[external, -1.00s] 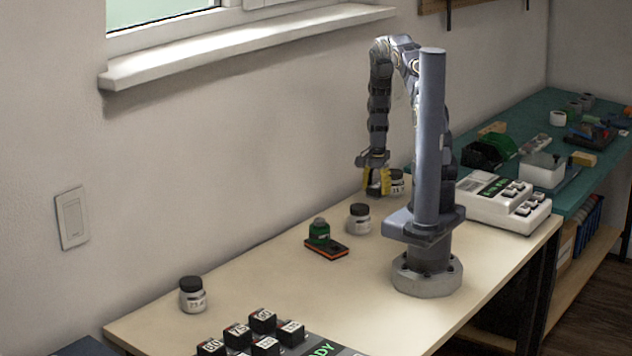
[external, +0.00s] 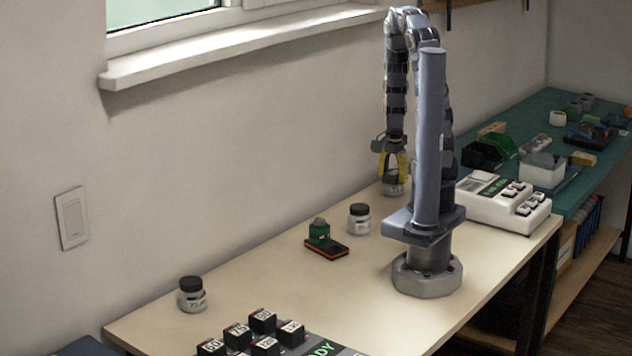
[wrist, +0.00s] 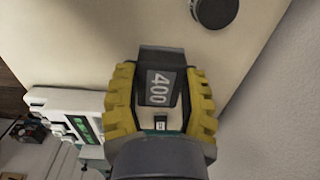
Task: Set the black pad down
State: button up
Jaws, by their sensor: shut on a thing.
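My gripper (external: 392,170) has yellow fingers and points down at the back of the wooden table. In the wrist view it is shut on the black pad (wrist: 160,62), which shows a dark face marked "400" and a pale part. I cannot tell how high the pad is above the table (external: 290,268).
A dark-lidded jar (external: 359,219) and a green tool on a dark orange-edged base (external: 326,246) stand nearby. A white keyed machine (external: 503,203) is to the right. Another jar (external: 192,295) and several black blocks (external: 263,321) are toward the front. The wall is close behind.

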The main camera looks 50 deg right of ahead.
jog(key=w+a+f+n, duration=0.1)
jog(key=w+a+n, duration=0.25)
jog(key=a, duration=0.25)
jog(key=n, duration=1)
send_over(294, 272)
notch_tip(294, 272, down, 4)
jog(key=shift+w+f, duration=0.1)
jog(key=shift+f, duration=3.8)
jog(key=shift+f, duration=0.1)
jog(key=o, duration=1)
jog(key=shift+c, duration=0.2)
